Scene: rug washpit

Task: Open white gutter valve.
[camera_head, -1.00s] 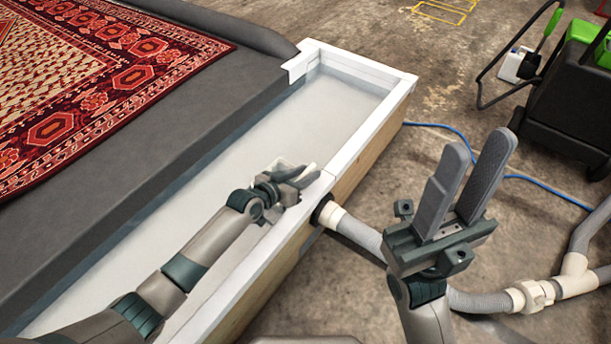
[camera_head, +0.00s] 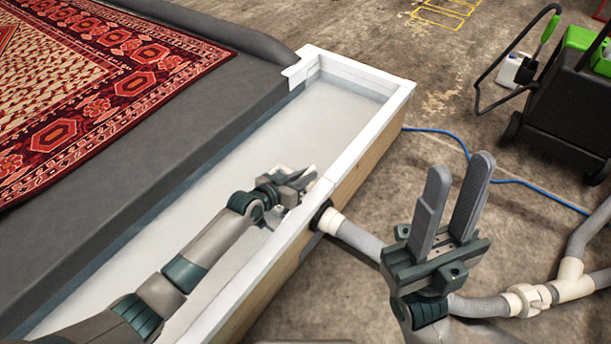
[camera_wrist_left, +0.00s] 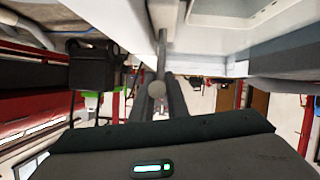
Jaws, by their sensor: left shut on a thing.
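The white gutter (camera_head: 318,126) runs along the edge of the dark grey wash platform. My left gripper (camera_head: 298,181) reaches down into it beside the right wall. It is shut on the white gutter valve's handle, of which only a small pale part (camera_head: 309,174) shows past the fingers. In the left wrist view a thin rod with a round pale end (camera_wrist_left: 157,89) lies between the dark fingers (camera_wrist_left: 160,103). The valve's body is hidden, and I cannot tell how far it is turned. My right gripper (camera_head: 459,180) is open and empty, pointing up outside the gutter.
A red patterned rug (camera_head: 75,95) lies on the platform (camera_head: 200,135). A grey drain hose (camera_head: 357,238) leaves the gutter's outer wall toward white pipe fittings (camera_head: 530,299). A blue hose (camera_head: 455,135) crosses the concrete floor. A black cart (camera_head: 560,120) stands at the right.

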